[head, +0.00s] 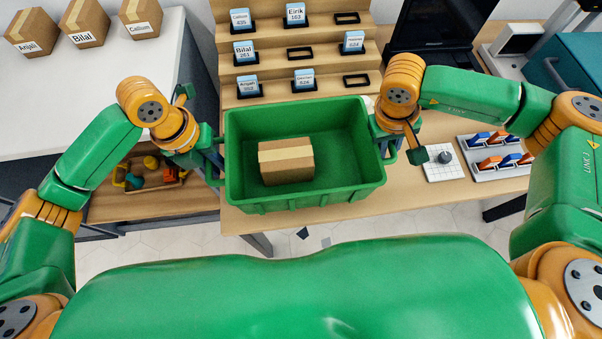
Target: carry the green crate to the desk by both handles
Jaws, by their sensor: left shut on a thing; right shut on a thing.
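The green crate (310,197) is in the middle of the head view, over the front part of the wooden desk (430,195). A brown cardboard box (286,161) with a paler tape strip lies inside it. My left gripper (216,160) is shut on the handle at the crate's left end. My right gripper (388,146) is shut on the handle at its right end. The handles are largely hidden by the grippers. I cannot tell whether the crate's underside touches the desk or hangs just above it.
A stepped wooden rack (298,67) with name cards stands behind the crate. A white keypad (444,163) and a tray of coloured pieces (497,157) lie to the right. A dark monitor (432,35) is at the back right. A white counter (90,95) with cardboard boxes is at the left.

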